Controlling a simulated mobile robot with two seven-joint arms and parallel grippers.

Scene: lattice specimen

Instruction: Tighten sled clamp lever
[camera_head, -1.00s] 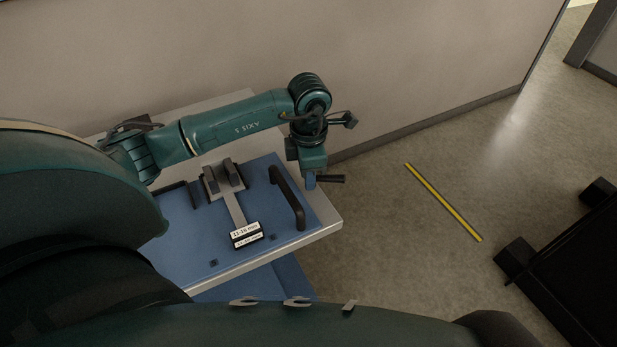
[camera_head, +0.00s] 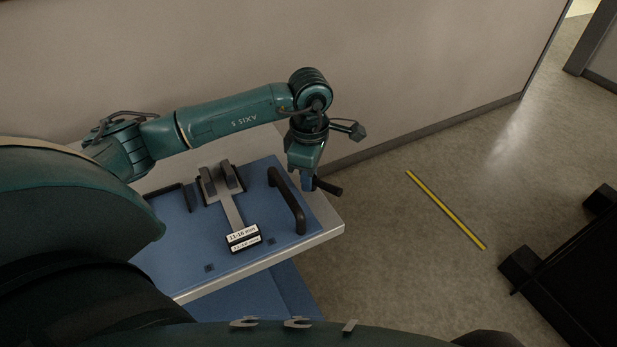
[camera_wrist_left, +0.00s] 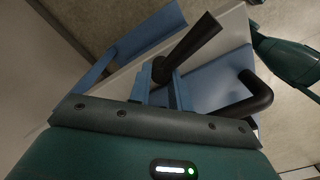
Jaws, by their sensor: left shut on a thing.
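The black clamp lever (camera_head: 329,188) sticks out past the right edge of the sled top, pointing right and slightly toward the viewer. My left gripper (camera_head: 308,181) points down at the inner end of the lever and is shut on it. In the left wrist view the lever (camera_wrist_left: 194,45) extends up and right from between the blue fingers (camera_wrist_left: 157,88). The blue sled plate (camera_head: 180,238) lies on a light-edged table, with a black arched handle (camera_head: 287,200) just left of the gripper. My right gripper is not in view.
A grey bracket (camera_head: 221,183) and labelled block (camera_head: 243,238) stand on the plate. The wall (camera_head: 420,60) runs close behind my arm. A yellow floor strip (camera_head: 445,210) and a black object (camera_head: 575,270) lie to the right, with open floor between.

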